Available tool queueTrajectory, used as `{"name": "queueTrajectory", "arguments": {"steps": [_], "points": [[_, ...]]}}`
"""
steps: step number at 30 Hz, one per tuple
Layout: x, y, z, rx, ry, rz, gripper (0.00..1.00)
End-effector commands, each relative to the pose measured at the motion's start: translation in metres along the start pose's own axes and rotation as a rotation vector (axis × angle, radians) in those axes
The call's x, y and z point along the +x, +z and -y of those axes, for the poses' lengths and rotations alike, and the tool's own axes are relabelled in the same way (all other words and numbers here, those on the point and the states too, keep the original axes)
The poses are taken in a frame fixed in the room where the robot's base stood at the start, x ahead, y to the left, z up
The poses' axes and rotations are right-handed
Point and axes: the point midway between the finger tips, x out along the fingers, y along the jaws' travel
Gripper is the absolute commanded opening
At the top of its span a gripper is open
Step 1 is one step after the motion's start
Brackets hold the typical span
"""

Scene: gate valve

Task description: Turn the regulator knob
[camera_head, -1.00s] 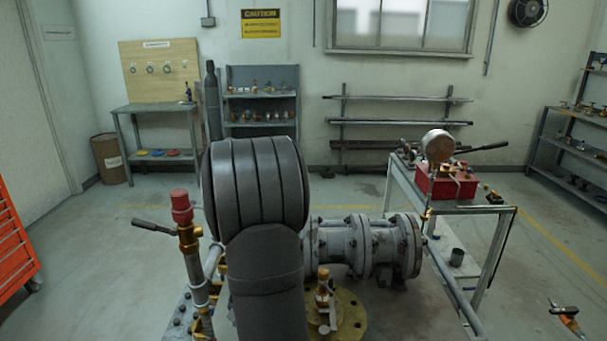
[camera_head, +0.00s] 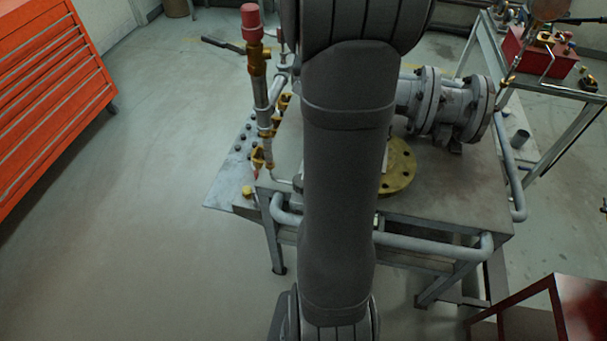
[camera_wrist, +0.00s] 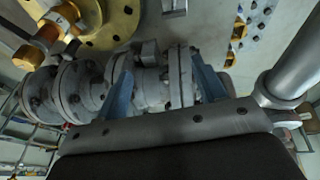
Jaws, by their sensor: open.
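I cannot tell for certain which part is the regulator knob. A brass fitting with an orange-brown end (camera_wrist: 28,57) stands on a yellow round flange (camera_wrist: 105,22) at the upper left of the wrist view. The flange also shows in the head view (camera_head: 399,170), partly behind my arm, which hides the fitting there. My gripper (camera_wrist: 165,84) is open, its two blue fingers apart with nothing held between them. The grey flanged pipe valve (camera_wrist: 150,85) lies behind the fingers; contact cannot be judged. In the head view my gripper is hidden.
A vertical pipe with a red cap (camera_head: 250,22) rises left of my arm. The metal bench (camera_head: 450,205) has pipes along its front. A red drawer cabinet (camera_head: 45,85) stands left, and a cart with a red box (camera_head: 540,52) right. Floor between cabinet and bench is clear.

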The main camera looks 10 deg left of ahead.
Motion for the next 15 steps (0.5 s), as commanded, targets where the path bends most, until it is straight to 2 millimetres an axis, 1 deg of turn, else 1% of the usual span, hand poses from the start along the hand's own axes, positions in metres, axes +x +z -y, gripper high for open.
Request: {"name": "queueTrajectory", "arguments": {"steps": [1, 2, 3, 5, 6, 9, 11, 12, 14, 15], "points": [[-0.048, -0.029, -0.009, -0.016, 0.038, -0.095, 0.64], [-0.076, -0.043, -0.016, -0.025, 0.07, -0.144, 0.64], [-0.117, -0.059, -0.025, -0.034, 0.121, -0.21, 0.64], [-0.177, -0.075, -0.035, -0.035, 0.206, -0.292, 0.64], [-0.211, -0.08, -0.039, -0.028, 0.265, -0.331, 0.64], [-0.279, -0.079, -0.035, 0.008, 0.414, -0.394, 0.64], [-0.308, -0.073, -0.029, 0.043, 0.496, -0.419, 0.64], [-0.327, -0.068, -0.023, 0.07, 0.546, -0.437, 0.64], [-0.352, -0.059, -0.013, 0.116, 0.617, -0.465, 0.64], [-0.368, -0.052, -0.006, 0.146, 0.661, -0.486, 0.64]]}}
